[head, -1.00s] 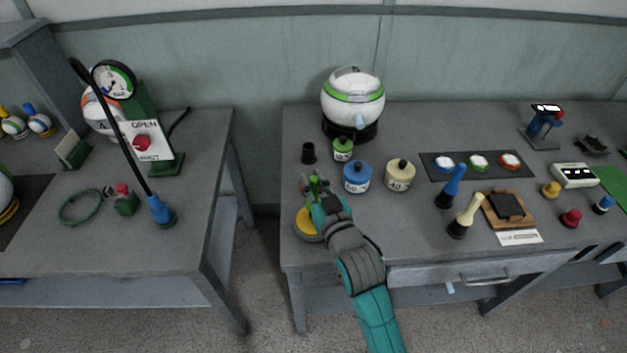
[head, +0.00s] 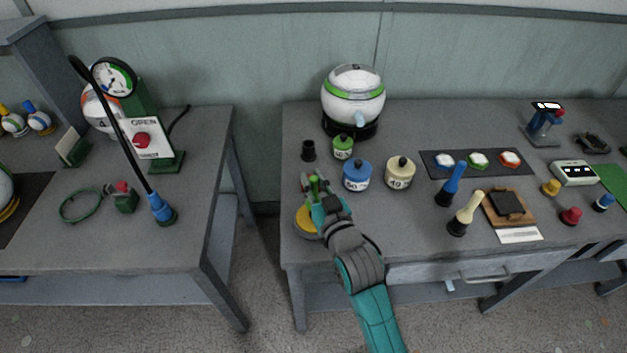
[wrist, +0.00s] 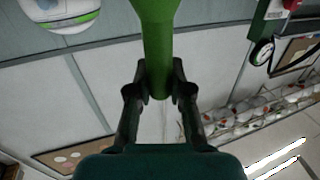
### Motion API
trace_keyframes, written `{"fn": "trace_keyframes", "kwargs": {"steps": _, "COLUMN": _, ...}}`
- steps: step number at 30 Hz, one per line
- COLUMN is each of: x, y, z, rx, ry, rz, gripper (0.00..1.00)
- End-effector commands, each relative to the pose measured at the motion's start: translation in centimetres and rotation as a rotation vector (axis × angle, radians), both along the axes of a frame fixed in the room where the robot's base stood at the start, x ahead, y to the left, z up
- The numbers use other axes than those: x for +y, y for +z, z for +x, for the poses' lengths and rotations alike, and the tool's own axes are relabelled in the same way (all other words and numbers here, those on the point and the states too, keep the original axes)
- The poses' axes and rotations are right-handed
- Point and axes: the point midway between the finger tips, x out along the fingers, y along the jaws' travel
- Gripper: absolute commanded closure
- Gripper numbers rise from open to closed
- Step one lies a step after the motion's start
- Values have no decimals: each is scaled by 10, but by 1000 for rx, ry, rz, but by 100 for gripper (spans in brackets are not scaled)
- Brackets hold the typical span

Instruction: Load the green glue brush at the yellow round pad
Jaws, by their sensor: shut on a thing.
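My gripper (head: 314,190) is shut on the green glue brush (head: 314,184) over the left front part of the right-hand bench. The yellow round pad (head: 305,222) lies on the bench at its left front corner, partly hidden behind my gripper and arm. In the wrist view, my gripper's two fingers (wrist: 160,90) close on the brush's green handle (wrist: 158,40), which runs up out of the top of the picture. The brush's working end is hidden, so I cannot tell whether it touches the pad.
A blue pot (head: 357,177), a cream pot (head: 400,174), a small green pot (head: 343,148) and a black cup (head: 308,151) stand close behind my gripper. A blue brush (head: 451,187) and a cream brush (head: 465,214) stand upright to the right. A gap separates the two benches.

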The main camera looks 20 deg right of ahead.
Motion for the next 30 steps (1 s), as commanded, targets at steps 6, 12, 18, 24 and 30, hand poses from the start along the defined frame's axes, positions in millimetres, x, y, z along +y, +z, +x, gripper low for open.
{"fn": "trace_keyframes", "kwargs": {"steps": 6, "x": 0, "y": -1, "z": 0, "rx": 3, "ry": 0, "rz": 0, "gripper": 100}}
{"fn": "trace_keyframes", "kwargs": {"steps": 12, "x": 0, "y": 5, "z": 0, "rx": 1, "ry": 0, "rz": 0, "gripper": 100}}
{"fn": "trace_keyframes", "kwargs": {"steps": 18, "x": 0, "y": 20, "z": 0, "rx": 0, "ry": 0, "rz": 0, "gripper": 100}}
{"fn": "trace_keyframes", "kwargs": {"steps": 24, "x": 0, "y": 33, "z": 0, "rx": 0, "ry": 0, "rz": 0, "gripper": 100}}
{"fn": "trace_keyframes", "kwargs": {"steps": 30, "x": 0, "y": 48, "z": 0, "rx": -1, "ry": 0, "rz": 0, "gripper": 100}}
